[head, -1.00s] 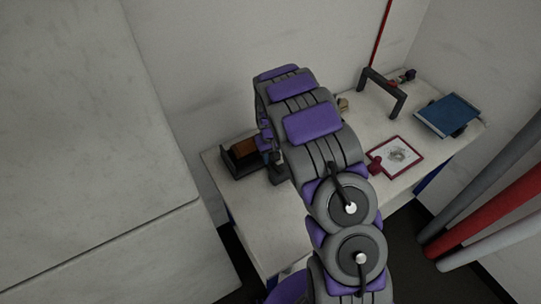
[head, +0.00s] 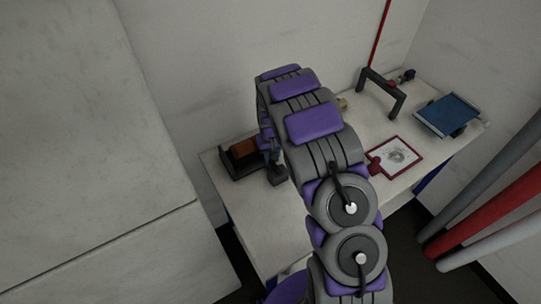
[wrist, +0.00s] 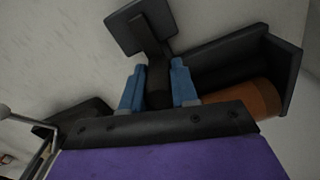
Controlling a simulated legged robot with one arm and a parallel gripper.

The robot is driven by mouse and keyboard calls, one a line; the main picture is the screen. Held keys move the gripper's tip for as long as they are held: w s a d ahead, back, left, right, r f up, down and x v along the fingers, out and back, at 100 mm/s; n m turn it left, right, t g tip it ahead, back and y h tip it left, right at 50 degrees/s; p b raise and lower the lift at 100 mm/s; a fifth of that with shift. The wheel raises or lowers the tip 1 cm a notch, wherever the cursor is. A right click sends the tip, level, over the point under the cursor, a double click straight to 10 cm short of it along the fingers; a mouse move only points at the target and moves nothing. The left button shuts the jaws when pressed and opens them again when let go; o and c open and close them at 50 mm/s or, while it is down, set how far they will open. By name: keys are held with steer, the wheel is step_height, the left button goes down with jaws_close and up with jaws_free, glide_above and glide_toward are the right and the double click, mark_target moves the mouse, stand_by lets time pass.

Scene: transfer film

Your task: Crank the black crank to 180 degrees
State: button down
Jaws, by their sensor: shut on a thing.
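The black crank (wrist: 157,82) shows in the wrist view as a dark stem with a square black plate at its upper end. My gripper (wrist: 158,88) has its two blue fingers on either side of the stem and is shut on it. In the head view the crank's dark end (head: 277,174) shows just below my gripper (head: 268,145), which is partly hidden by my arm. Beside it is a black holder (head: 238,170) with an orange-brown roller (wrist: 245,100) in it. The crank's joint with the holder is hard to make out, and its angle cannot be read.
The pale table (head: 252,215) is bare in front of the holder. A wall stands close behind; pipes (head: 490,205) run at the right.

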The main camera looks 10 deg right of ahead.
steer(key=shift+s, duration=0.1)
steer(key=c, duration=0.9)
jaws_free()
steer(key=shift+o, duration=0.2)
steer(key=shift+r, duration=0.1)
step_height(320, 180, up, 17)
